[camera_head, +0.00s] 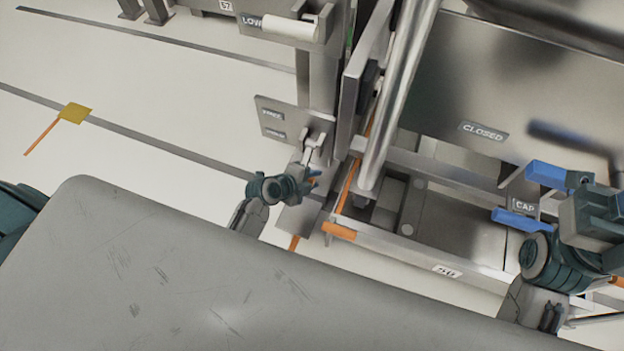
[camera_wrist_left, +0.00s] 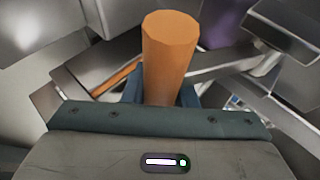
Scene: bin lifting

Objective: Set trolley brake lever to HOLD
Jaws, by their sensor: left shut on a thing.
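The brake post with its label plate (camera_head: 283,118) stands at the upper middle of the head view. Its two small labels are too blurred to read surely. My left gripper (camera_head: 312,181) is below this plate, its jaws shut on the orange lever grip (camera_wrist_left: 168,52), which rises between the blue fingers in the left wrist view. In the head view the gripper hides most of the grip. A metal lever part (camera_head: 318,147) shows just above the gripper. My right gripper (camera_head: 535,195) is at the right, its blue fingers spread and empty, in front of a "CAP" label.
My grey body covers the lower left. Pale floor (camera_head: 130,110) at the left is mostly clear.

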